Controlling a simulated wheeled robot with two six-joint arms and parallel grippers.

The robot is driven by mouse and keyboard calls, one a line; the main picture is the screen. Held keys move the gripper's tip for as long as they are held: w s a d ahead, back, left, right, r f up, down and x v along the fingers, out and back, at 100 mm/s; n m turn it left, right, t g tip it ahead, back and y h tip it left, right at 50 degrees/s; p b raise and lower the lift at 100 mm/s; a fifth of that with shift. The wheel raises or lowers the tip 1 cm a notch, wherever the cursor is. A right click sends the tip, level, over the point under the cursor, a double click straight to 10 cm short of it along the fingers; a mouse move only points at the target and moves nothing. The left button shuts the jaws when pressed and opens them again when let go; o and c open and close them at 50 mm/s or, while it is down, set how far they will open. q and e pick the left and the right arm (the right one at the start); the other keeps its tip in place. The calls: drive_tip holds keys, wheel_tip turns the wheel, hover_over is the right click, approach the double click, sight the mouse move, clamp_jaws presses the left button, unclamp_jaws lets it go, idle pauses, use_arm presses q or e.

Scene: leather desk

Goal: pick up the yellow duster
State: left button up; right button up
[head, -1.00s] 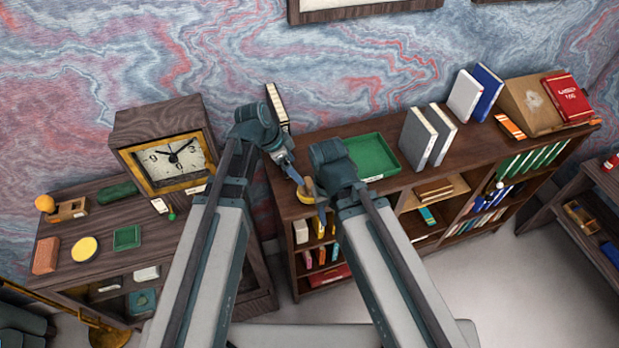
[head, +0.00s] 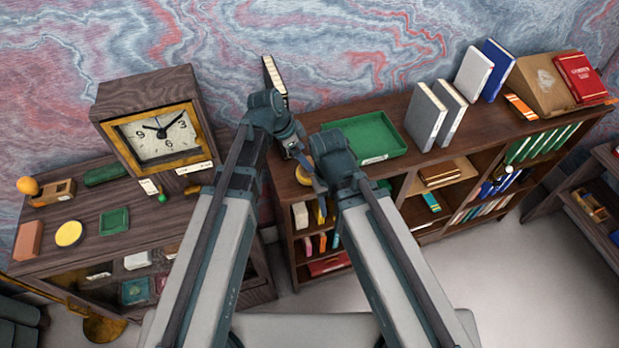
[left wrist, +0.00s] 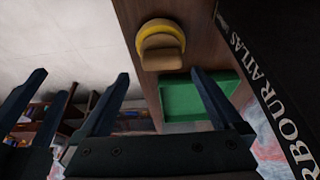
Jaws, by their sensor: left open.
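The yellow duster (left wrist: 160,42) is on the brown shelf top in the left wrist view, with a yellow rounded band and a tan block-like part. In the head view its yellow part (head: 303,172) shows between my two grippers, partly hidden by them. My left gripper (left wrist: 160,73) is open and empty; its two fingers point toward the duster and lie to either side of its near end. In the head view my left gripper (head: 303,160) is just beside the duster. My right gripper (head: 318,182) is close by on the right; its jaws are unclear.
A green tray (head: 365,138) lies on the shelf top behind my right gripper. A dark upright book (head: 275,78) stands behind my left wrist; its lettered cover (left wrist: 270,70) is close in the wrist view. Grey books (head: 428,118) stand farther right. A clock (head: 155,130) stands left.

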use_arm(q)
drive_tip(key=shift+a+b+x, duration=0.15)
drive_tip(key=shift+b+x, duration=1.15)
drive_tip(key=shift+x, duration=0.25)
drive_tip(key=shift+a+b+x, duration=0.1)
drive_tip(key=shift+b+x, duration=1.2)
drive_tip(key=shift+x, duration=0.25)
drive_tip(key=shift+w, duration=0.1)
drive_tip(key=shift+c, duration=0.3)
drive_tip(key=c, duration=1.1)
